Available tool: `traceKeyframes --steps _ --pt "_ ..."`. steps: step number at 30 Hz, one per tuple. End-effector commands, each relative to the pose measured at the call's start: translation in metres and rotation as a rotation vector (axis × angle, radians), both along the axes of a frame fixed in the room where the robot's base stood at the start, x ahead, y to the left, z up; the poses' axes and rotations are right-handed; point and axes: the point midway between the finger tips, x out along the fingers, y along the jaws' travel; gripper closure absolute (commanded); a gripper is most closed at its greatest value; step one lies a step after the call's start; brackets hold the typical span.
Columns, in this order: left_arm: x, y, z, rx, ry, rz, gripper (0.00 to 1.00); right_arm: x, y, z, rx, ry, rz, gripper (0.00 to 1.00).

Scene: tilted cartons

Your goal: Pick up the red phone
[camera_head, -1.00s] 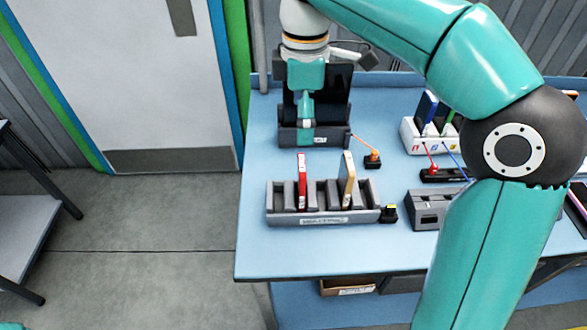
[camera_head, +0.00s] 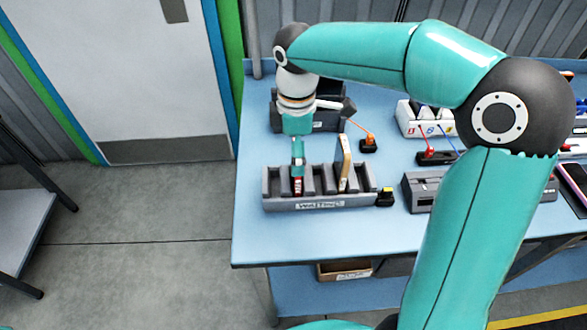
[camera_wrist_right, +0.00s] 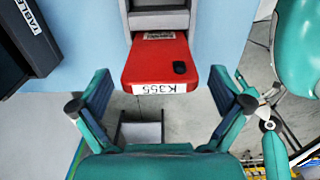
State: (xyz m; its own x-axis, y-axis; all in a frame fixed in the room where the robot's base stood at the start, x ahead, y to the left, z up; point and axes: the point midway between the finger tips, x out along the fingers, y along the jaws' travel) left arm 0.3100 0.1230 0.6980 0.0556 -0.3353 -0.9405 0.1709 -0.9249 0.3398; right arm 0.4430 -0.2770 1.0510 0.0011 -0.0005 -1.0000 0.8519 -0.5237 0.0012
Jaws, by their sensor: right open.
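The red phone (camera_head: 298,187) stands in a left-hand slot of the grey slotted rack (camera_head: 285,205), mostly hidden by my gripper in the head view. In the right wrist view the red phone (camera_wrist_right: 150,68) sticks out of its slot toward the camera, with a white label reading K355 and a dark camera patch. My right gripper (camera_head: 297,172) is directly above it. In the right wrist view my right gripper (camera_wrist_right: 160,76) is open, one finger on each side of the phone, with a visible gap on both sides. My left gripper is not in view.
A tan phone (camera_head: 345,160) stands in the same rack, to the right. A small black block (camera_head: 384,198) adjoins the rack's right end. A dark dock (camera_head: 325,118) is behind. A white holder (camera_head: 425,120) and a grey device (camera_head: 420,190) lie right. The table's front-left is clear.

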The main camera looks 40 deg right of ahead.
Motion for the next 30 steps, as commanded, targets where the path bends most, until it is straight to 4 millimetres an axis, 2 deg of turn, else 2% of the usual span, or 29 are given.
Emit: traceKeyframes --steps 6,15,25,30 --pt "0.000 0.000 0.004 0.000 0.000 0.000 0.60 0.000 -0.002 -0.028 0.000 0.002 -0.001 0.00" --pt "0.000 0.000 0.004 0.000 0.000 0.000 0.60 0.001 -0.003 -0.033 0.000 -0.001 -0.002 0.02" --pt "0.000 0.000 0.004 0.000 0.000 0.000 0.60 0.001 -0.003 -0.033 0.000 -0.001 -0.003 0.57" --pt "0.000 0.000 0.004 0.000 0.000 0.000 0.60 0.001 -0.003 -0.033 0.001 -0.001 -0.003 0.58"
